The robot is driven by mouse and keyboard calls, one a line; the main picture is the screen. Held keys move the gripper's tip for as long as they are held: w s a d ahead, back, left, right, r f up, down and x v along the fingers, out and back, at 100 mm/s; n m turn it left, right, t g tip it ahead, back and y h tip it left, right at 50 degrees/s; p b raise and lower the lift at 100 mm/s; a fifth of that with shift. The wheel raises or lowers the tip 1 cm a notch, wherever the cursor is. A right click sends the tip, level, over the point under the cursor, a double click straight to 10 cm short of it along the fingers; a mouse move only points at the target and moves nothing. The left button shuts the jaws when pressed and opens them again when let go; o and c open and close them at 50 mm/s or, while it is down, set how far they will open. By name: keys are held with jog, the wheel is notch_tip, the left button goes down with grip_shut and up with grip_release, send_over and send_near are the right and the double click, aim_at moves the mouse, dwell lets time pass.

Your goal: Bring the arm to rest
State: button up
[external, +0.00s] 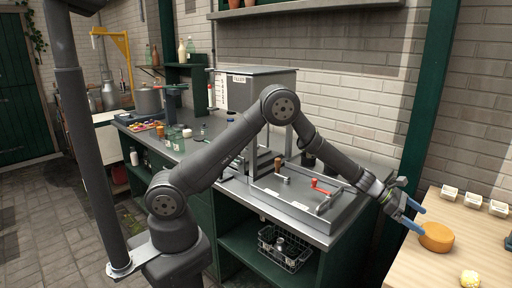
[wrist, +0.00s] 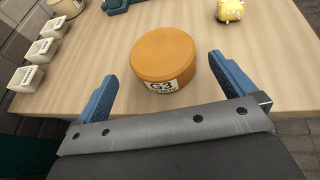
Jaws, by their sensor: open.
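My gripper (external: 418,218) is at the right in the external view, low over the left edge of a light wooden table. Its two blue fingers are spread apart and nothing is between their tips in the wrist view (wrist: 168,85). An orange round block (wrist: 162,58) with a white label stands on the wood just beyond the fingertips. It also shows in the external view (external: 437,238), close beside the fingers; whether they touch cannot be told. My arm is stretched out to the right over the counter.
The wooden table (external: 440,275) holds several small white tubs (external: 474,201) and a yellow lump (external: 470,279). A grey counter (external: 310,229) with a red-handled fitting (external: 320,186) lies under my arm. A wire basket (external: 284,248) sits on the shelf below.

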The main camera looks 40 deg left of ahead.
aim_at(434, 230)
jog(key=x, duration=0.7)
jog(key=shift+d+f, duration=0.1)
jog(key=shift+d, duration=0.15)
notch_tip(434, 230, up, 4)
jog(key=shift+r, duration=0.25)
jog(key=s+d+r, duration=0.2)
jog(key=s+r, duration=0.5)
jog(key=s, duration=0.5)
jog(key=w+a+r, duration=0.1)
jog(key=a+r, duration=0.7)
jog(key=r, duration=0.3)
jog(key=w+a+r+m+g, duration=0.1)
jog(key=a+r, duration=0.6)
jog(key=r, duration=0.3)
jog(key=w+a+r, duration=0.1)
jog(key=a+r, duration=0.7)
jog(key=r, duration=0.3)
jog(key=w+a+r+n+t, duration=0.1)
jog(key=a+r, duration=0.3)
jog(key=a, duration=0.4)
jog(key=w+a+r+n+t, duration=0.1)
jog(key=w+a+r+t, duration=0.1)
jog(key=a, duration=0.6)
jog(key=shift+w+a+r+n, duration=0.15)
jog(key=shift+a+r+n, duration=0.2)
jog(key=shift+r, duration=0.55)
